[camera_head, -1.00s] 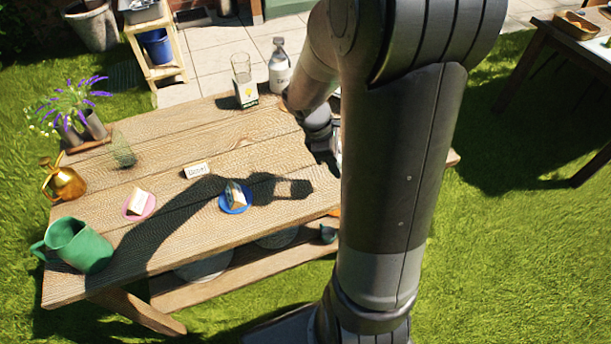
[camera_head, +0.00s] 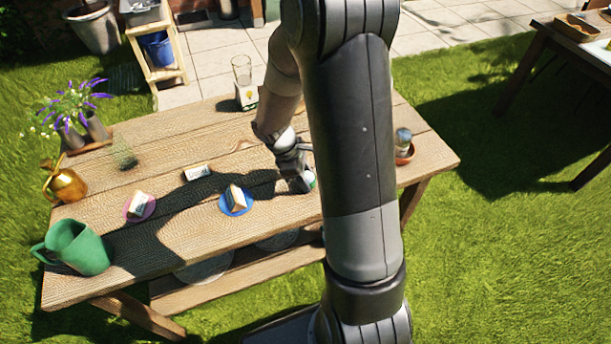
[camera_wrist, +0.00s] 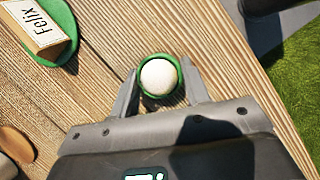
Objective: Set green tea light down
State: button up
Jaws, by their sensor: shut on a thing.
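The green tea light (camera_wrist: 144,88) is a small round green cup with a white top, seen from above in the wrist view. My gripper (camera_wrist: 160,84) is shut on it, one finger on each side. Wooden planks lie below it; I cannot tell whether it touches them. In the head view my gripper (camera_head: 301,184) is low over the front right part of the picnic table (camera_head: 200,239), partly behind my arm.
A green plate (camera_wrist: 68,30) with a "Felix" card (camera_wrist: 38,24) lies near the tea light. A blue plate (camera_head: 236,209) with a card stands left of my gripper. A green jug (camera_head: 80,249), glass (camera_head: 242,70) and jar (camera_head: 403,142) stand farther off.

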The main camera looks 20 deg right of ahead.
jog(key=o, duration=1)
jog(key=shift+f, duration=0.1)
jog(key=shift+c, duration=0.2)
jog(key=v, duration=1.1)
jog(key=s+a+r+m+t+y, duration=0.1)
jog(key=s+r+m+t+y, duration=0.1)
jog(key=s+r+m, duration=0.4)
jog(key=s+a+r+m+t+y, duration=0.2)
jog(key=s+r+m+t, duration=0.3)
jog(key=s+r, duration=0.7)
jog(key=shift+r+m+t, duration=0.25)
jog(key=shift+m+t, duration=0.05)
jog(key=shift+m, duration=0.5)
